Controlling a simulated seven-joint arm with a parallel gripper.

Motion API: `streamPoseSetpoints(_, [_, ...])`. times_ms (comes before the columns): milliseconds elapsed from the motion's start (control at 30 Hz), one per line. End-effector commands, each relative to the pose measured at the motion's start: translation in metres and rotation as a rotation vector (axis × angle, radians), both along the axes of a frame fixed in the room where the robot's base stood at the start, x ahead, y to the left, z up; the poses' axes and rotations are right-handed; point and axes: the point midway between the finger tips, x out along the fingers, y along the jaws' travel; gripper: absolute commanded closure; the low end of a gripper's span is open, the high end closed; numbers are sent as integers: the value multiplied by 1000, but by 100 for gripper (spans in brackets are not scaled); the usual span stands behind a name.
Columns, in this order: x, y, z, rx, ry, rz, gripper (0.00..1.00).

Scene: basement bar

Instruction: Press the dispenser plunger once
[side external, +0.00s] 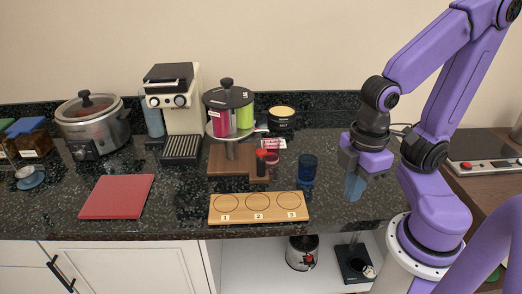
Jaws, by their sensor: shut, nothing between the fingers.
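A round dispenser-like container (229,112) with pink and green sections stands at the back middle of the counter. It has a black lid with a black knob (227,83) on top, and may be the dispenser; I cannot tell for sure whether the knob is its plunger. My gripper (354,188) points down over the right part of the counter, well to the right of the container and apart from it. It is shut and empty.
A wooden board with three numbered circles (258,218) lies at the front. A dark blue cup (307,168) and a red-topped jar (261,163) stand between the container and my gripper. A coffee machine (183,115), slow cooker (93,121) and red board (117,196) are left.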

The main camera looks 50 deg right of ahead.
Motion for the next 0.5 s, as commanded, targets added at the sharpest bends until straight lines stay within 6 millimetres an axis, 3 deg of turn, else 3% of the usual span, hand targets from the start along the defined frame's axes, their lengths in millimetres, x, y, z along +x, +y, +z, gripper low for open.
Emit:
streamPoseSetpoints(267, [17, 13, 3, 78, 70, -116, 100])
streamPoseSetpoints(500, [59, 31, 13, 239, 136, -299, 100])
